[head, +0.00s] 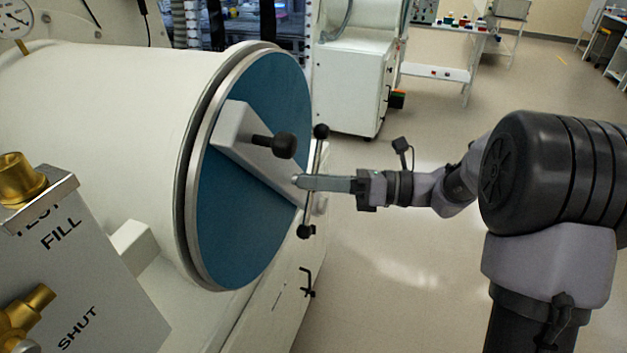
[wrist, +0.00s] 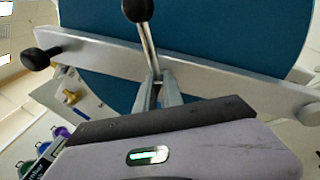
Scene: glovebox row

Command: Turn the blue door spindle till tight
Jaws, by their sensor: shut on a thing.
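The blue round door (head: 235,215) closes the end of a white cylinder, with a grey clamp bar (head: 235,140) across it. The spindle (head: 316,165) is a thin metal cross rod with a black ball at each end, standing nearly upright in front of the bar. My gripper (head: 300,181) is shut on the spindle near its middle. In the wrist view my gripper (wrist: 158,82) closes around the rod at the bar, and the spindle's upper arm (wrist: 147,45) rises to a black ball. The spindle's lower part is hidden there by my gripper.
A black-knobbed handle (head: 283,145) sticks out from the clamp bar close to the spindle. A panel with brass valves (head: 22,180) stands at the front left. A white cabinet (head: 350,85) is behind. The floor to the right is open.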

